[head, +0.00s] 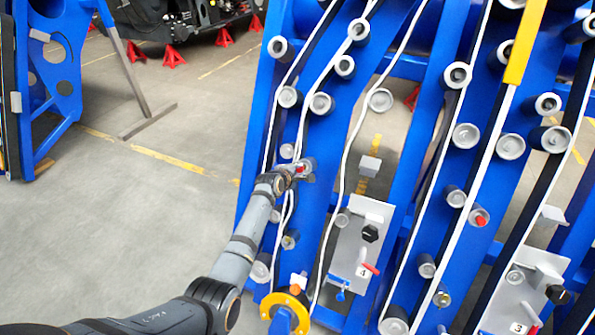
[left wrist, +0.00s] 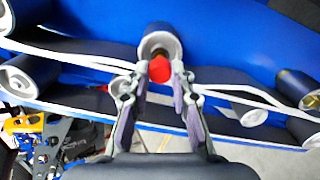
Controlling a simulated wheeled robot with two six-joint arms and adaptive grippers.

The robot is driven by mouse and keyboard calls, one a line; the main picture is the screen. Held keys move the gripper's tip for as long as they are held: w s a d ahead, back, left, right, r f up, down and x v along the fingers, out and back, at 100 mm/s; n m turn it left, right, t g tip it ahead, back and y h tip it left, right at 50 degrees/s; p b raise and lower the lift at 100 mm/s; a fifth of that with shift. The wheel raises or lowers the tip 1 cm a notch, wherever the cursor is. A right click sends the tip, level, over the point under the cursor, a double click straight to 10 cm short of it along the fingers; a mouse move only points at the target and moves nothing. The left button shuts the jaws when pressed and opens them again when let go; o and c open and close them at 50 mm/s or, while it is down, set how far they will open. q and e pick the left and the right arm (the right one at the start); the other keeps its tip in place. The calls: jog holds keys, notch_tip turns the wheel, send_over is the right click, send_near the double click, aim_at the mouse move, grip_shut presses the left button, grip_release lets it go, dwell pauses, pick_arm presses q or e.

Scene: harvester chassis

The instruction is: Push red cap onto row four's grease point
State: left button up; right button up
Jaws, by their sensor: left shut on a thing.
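The red cap (head: 299,170) is small and sits at the tip of my left gripper (head: 295,173), against the blue row with the plate marked 4. In the left wrist view the red cap (left wrist: 160,69) is between the two fingertips of my left gripper (left wrist: 159,80), which is shut on it. Right behind the cap is the open end of a grey cylinder (left wrist: 157,40) on the blue beam. The cap overlaps the cylinder's mouth; I cannot tell how deep it sits. My right gripper is not in view.
The grey plate marked 4 (head: 362,240) has a black knob and a red lever (head: 371,268). Another red cap (head: 480,218) sits on the neighbouring row. White hoses (head: 340,165) and several rollers crowd the beams. Open floor (head: 150,220) lies to the left.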

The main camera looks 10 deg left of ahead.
pick_arm(q)
jog(key=shift+w+f, duration=0.1)
jog(key=shift+f, duration=0.05)
dwell(0.5)
jog(key=shift+b+x, duration=1)
jog(key=shift+b, duration=0.2)
jog(key=o, duration=0.8)
jog(key=v, duration=1.2)
